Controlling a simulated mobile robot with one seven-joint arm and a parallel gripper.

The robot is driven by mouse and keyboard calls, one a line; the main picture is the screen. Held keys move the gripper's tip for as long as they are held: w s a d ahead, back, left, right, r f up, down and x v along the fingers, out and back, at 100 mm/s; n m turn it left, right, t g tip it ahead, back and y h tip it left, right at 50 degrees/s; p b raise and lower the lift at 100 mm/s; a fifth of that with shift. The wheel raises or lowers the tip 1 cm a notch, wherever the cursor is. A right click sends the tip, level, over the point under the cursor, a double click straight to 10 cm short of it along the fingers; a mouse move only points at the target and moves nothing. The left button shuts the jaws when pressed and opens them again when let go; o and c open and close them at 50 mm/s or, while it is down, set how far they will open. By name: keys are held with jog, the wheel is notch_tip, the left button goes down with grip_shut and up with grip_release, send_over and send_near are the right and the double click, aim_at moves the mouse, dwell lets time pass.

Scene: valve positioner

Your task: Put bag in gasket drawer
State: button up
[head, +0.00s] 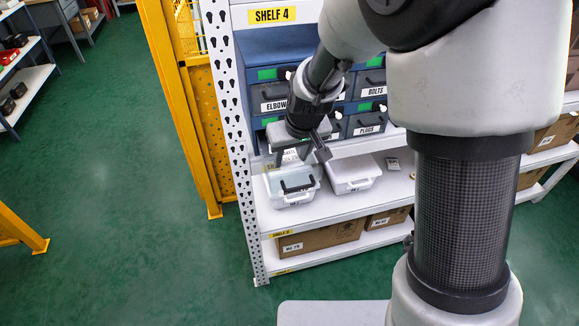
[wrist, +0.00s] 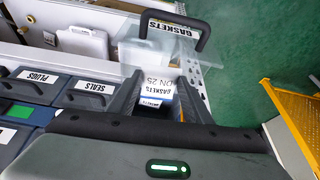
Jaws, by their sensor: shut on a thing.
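My gripper (wrist: 160,82) is shut on a bag (wrist: 158,88) with a white label reading GASKETS DN 25, seen between the fingers in the wrist view. In the head view my gripper (head: 300,156) points down at the left end of the shelf unit, and the bag cannot be made out there. The gasket drawer (wrist: 185,27) is pulled out, with a translucent front, a GASKETS label and a black handle. Its front and handle also show in the head view (head: 297,187). The bag appears over or within the open drawer; its exact height is unclear.
Blue drawers labelled PLUGS (wrist: 38,78) and SEALS (wrist: 90,87) are closed beside it. A white bin (head: 354,178) stands on the shelf below, and another is partly hidden under the gasket drawer. The perforated white upright (head: 233,130) and yellow fence (head: 190,110) are close on the left.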

aim_at(293, 165)
jog(key=shift+f, duration=2.2)
jog(key=shift+b, duration=0.3)
jog(key=shift+f, duration=0.25)
jog(key=o, duration=0.7)
jog(key=shift+r, duration=0.1)
jog(key=shift+o, duration=0.2)
